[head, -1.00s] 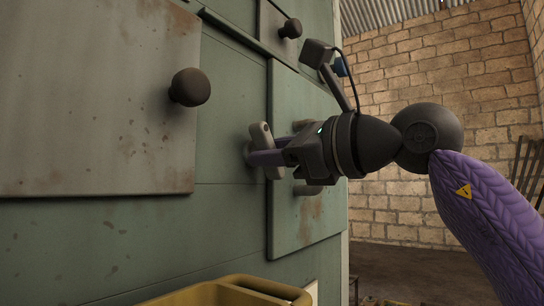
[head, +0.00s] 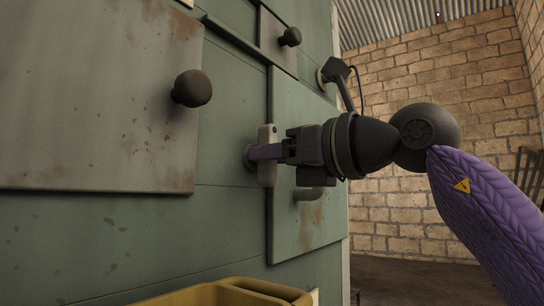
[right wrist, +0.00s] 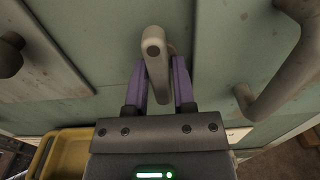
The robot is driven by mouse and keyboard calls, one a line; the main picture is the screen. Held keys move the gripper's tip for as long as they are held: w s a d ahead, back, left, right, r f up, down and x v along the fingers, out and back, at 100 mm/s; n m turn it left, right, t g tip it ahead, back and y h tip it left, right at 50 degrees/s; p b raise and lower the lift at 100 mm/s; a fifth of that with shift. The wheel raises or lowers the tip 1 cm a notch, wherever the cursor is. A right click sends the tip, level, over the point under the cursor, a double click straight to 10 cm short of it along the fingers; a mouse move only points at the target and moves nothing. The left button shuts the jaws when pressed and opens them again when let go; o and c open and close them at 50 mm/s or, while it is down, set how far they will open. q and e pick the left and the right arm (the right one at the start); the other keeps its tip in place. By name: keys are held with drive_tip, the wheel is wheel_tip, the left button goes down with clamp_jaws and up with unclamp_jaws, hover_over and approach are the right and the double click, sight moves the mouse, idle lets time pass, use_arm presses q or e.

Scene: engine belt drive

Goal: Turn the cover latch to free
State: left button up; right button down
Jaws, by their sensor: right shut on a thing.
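The cover latch (head: 266,174), a pale grey rounded bar on a pivot, stands close to upright on the green wall, at the left edge of a raised green cover panel (head: 300,235). In the right wrist view the latch (right wrist: 155,52) runs between my two purple fingers. My right gripper (head: 264,152) comes in from the right and is shut on the latch; it also shows in the right wrist view (right wrist: 160,82). Part of the latch is hidden behind the fingers. My left gripper is not in view.
A grey bent handle (head: 312,193) sits on the cover just below my gripper. A large panel with a dark knob (head: 191,88) is to the left, and a smaller knob (head: 290,37) is above. A yellow bin (head: 230,290) is below. Open floor lies at right.

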drive_tip(key=shift+f, duration=0.1)
idle(0.3)
drive_tip(key=c, duration=0.5)
unclamp_jaws()
drive_tip(key=shift+d, duration=0.1)
drive_tip(key=shift+c, duration=0.2)
drive_tip(key=b+v, duration=0.4)
drive_tip(key=v, duration=0.6)
